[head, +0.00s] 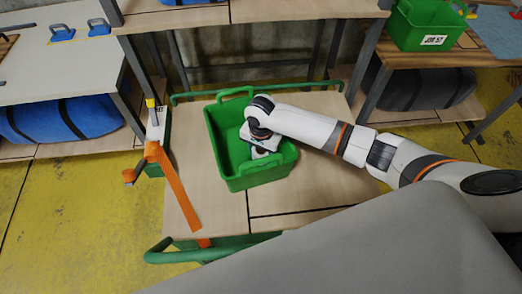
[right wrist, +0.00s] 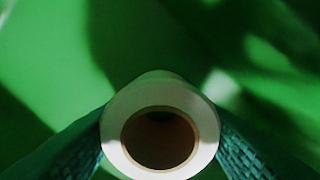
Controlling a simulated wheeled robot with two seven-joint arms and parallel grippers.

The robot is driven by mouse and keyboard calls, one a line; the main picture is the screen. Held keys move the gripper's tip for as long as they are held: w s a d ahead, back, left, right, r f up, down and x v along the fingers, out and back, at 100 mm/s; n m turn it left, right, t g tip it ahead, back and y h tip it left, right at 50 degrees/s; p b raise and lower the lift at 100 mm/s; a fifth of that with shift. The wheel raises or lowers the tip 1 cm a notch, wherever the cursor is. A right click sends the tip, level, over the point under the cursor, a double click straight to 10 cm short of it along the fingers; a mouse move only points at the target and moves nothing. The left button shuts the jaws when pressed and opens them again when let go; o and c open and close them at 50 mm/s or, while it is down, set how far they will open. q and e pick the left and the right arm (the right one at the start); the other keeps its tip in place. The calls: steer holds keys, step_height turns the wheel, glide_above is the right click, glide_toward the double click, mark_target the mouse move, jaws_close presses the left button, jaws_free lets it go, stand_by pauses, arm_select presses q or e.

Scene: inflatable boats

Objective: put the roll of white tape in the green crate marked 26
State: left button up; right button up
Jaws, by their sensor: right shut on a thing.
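A green crate (head: 215,140) stands on the wooden top of a cart in the middle of the head view; no number shows on the sides I see. My right gripper (head: 262,152) reaches down inside this crate. In the right wrist view, the roll of white tape (right wrist: 160,92) sits between the two teal fingers of my right gripper (right wrist: 160,138), which is shut on it. Green crate surfaces fill the view behind the roll. I cannot tell whether the roll touches the crate floor. My left gripper is not in view.
The cart top (head: 310,190) has green rails and bears an orange strap (head: 180,192) at the left. Another green crate (head: 425,25) with a white label stands on a bench at the upper right. Blue bags (head: 75,120) lie on a lower shelf at the left. The yellow floor is open at the left.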

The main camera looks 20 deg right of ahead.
steer(key=o, duration=1)
steer(key=shift+f, duration=0.1)
step_height(320, 180, up, 12)
steer(key=shift+r, duration=0.15)
